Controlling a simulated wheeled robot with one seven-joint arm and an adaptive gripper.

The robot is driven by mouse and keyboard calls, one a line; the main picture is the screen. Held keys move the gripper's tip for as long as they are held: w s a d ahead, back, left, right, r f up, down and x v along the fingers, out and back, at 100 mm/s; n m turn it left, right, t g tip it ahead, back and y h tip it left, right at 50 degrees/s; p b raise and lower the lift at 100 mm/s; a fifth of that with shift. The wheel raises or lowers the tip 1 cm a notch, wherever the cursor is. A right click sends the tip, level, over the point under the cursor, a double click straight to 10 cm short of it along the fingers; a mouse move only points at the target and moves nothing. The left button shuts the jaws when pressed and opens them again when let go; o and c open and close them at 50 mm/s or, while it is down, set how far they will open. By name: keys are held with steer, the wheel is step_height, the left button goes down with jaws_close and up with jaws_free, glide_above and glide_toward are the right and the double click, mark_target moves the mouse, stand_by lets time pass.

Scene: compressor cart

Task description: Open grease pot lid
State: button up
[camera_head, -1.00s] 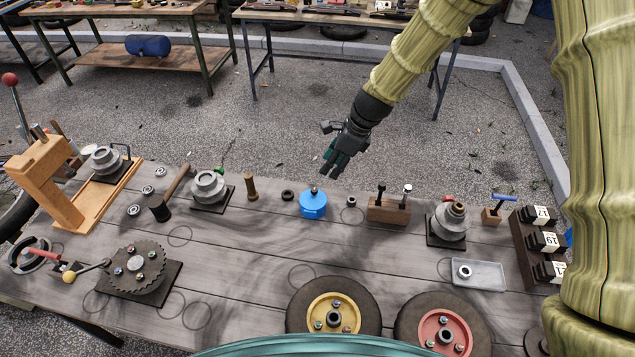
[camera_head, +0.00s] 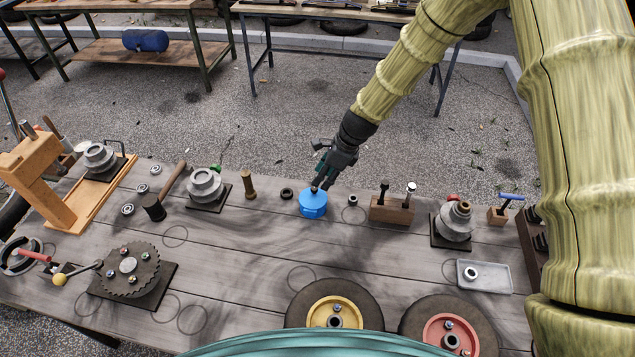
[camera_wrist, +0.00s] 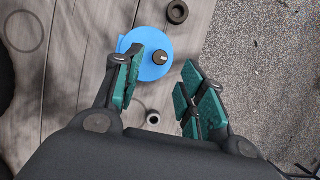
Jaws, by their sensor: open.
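The grease pot (camera_head: 313,207) is a small blue round pot near the far edge of the workbench. Its blue lid carries a small dark knob on top, and the lid sits on the pot. In the wrist view the blue lid (camera_wrist: 150,68) and its knob (camera_wrist: 160,58) show just beyond the fingers. My gripper (camera_head: 319,187) is open and empty, with its fingertips close above the lid, around or near the knob. In the wrist view my gripper (camera_wrist: 160,85) shows green-padded fingers spread on both sides, with the knob between their tips. I cannot tell whether they touch it.
A black ring (camera_head: 287,194) lies left of the pot and a small nut (camera_head: 352,200) lies right of it. A wooden block with tools (camera_head: 392,210) stands further right, and a brass peg (camera_head: 249,184) further left. Two wheels (camera_head: 335,305) lie at the front. The bench middle is clear.

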mark_target(315, 188)
steer(key=shift+p+x, duration=0.65)
steer(key=shift+x, duration=1.85)
steer(key=shift+c, duration=0.2)
jaws_close()
